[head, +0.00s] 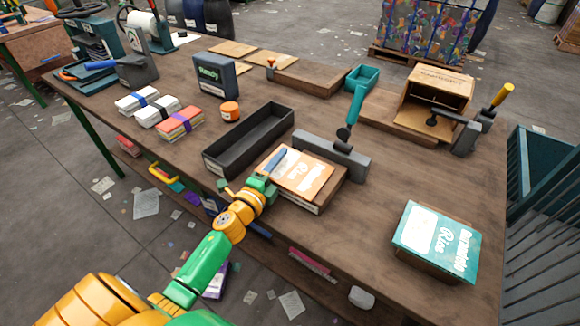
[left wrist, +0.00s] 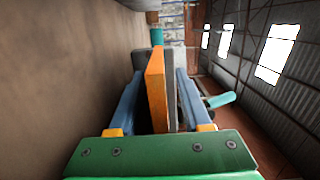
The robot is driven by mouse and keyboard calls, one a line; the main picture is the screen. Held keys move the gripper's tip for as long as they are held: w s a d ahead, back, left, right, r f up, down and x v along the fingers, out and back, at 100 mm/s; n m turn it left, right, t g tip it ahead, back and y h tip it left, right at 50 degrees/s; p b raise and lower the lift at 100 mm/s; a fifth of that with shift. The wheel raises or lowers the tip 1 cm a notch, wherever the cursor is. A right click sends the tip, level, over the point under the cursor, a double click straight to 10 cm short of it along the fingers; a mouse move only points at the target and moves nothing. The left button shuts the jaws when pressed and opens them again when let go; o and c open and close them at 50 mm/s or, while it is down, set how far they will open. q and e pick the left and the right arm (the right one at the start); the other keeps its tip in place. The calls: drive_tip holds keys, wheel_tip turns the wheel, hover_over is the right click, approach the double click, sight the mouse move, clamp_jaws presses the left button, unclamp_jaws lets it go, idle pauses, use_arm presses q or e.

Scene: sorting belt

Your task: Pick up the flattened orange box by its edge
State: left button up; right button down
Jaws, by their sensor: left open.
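The flattened orange box (head: 305,172), with white lettering, lies on a brown block or stack (head: 318,205) near the front edge of the workbench. My left gripper (head: 273,166) is at the box's left edge in the head view, with one blue finger showing over its top. In the left wrist view my left gripper (left wrist: 160,76) is open, and the orange box (left wrist: 157,92) stands between its two blue fingers. A gap shows on the left side of the box; on the right the finger is close, and I cannot tell if it touches. My right gripper is not in view.
A grey clamp-like tool with a teal handle (head: 355,108) stands just behind the box. A long dark tray (head: 225,163) lies to the left. A teal rice box (head: 436,240) is at the right front. The bench (head: 365,222) between the two boxes is clear.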

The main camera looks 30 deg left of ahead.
use_arm(q)
drive_tip(key=shift+s, duration=0.1)
clamp_jaws()
